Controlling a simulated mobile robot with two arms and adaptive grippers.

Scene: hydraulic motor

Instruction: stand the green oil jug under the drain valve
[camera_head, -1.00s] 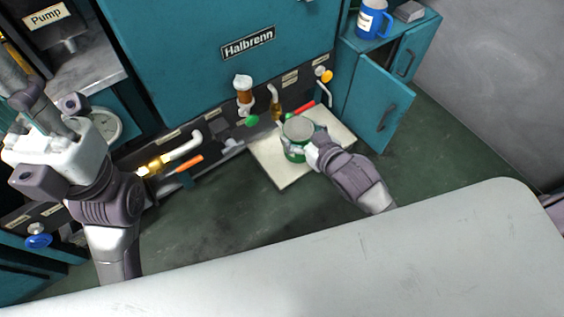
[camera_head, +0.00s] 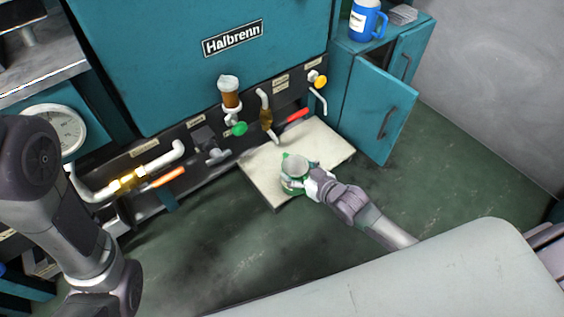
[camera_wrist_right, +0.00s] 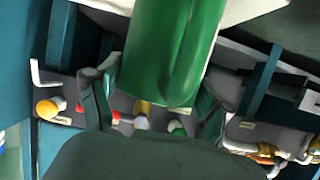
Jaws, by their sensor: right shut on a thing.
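The green oil jug (camera_head: 294,181) has a pale round top and looks about upright. My right gripper (camera_head: 314,183) is shut on its right side. In the right wrist view the green jug body (camera_wrist_right: 172,50) stands between the two fingers (camera_wrist_right: 155,105). The jug is over the front edge of the white slab; whether it touches the slab is unclear. A brass valve (camera_head: 266,119) with a downward spout and a red handle (camera_head: 298,115) is above the slab's back part. The jug is in front of that spout, not below it. The valve labels are unreadable. My left gripper is out of view.
The white slab (camera_head: 325,150) is bare around the jug. A green-knobbed valve (camera_head: 238,129) and an orange-handled pipe (camera_head: 168,177) line the teal machine. An open cabinet door (camera_head: 375,110) stands at the right. A blue mug (camera_head: 364,20) is on the cabinet.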

